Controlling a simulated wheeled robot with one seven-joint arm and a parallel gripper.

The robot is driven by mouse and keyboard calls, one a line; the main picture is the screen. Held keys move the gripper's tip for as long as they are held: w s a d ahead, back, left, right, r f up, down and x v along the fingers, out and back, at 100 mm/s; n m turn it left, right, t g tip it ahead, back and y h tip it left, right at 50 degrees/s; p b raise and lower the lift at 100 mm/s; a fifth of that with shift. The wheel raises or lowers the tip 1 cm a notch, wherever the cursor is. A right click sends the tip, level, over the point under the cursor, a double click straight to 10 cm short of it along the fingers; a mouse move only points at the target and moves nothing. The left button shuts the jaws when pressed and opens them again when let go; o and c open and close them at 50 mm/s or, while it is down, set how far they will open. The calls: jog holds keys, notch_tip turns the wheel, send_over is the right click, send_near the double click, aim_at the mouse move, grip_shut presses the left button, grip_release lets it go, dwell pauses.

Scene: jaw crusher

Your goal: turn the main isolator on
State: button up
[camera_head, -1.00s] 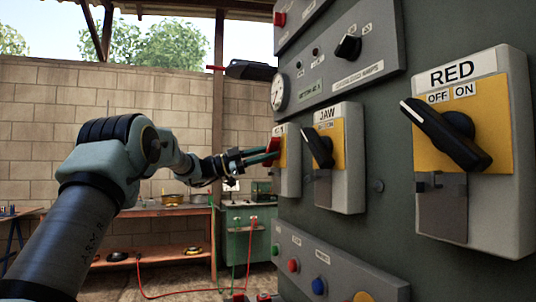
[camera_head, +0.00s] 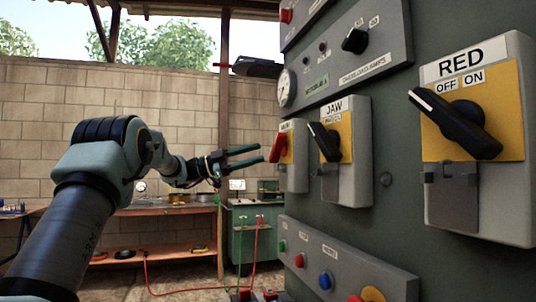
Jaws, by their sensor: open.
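The main isolator (camera_head: 292,156) is the farthest of three switch boxes on the grey panel. It has a red handle (camera_head: 278,148) on a yellow plate, tilted from upright. Its label is small and partly readable. My gripper (camera_head: 258,155) is open, with its two dark green fingers spread one above the other. The fingertips are just left of the red handle and appear apart from it. Exact depth between them is hard to tell.
The JAW switch (camera_head: 357,150) and the RED switch (camera_head: 490,200) with black handles stand nearer on the panel. Below is a row of coloured buttons (camera_head: 325,281). A green cabinet (camera_head: 243,240) and an orange-topped bench (camera_head: 160,210) stand behind by the block wall.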

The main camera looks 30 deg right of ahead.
jog(key=v, duration=0.4)
dwell(0.4)
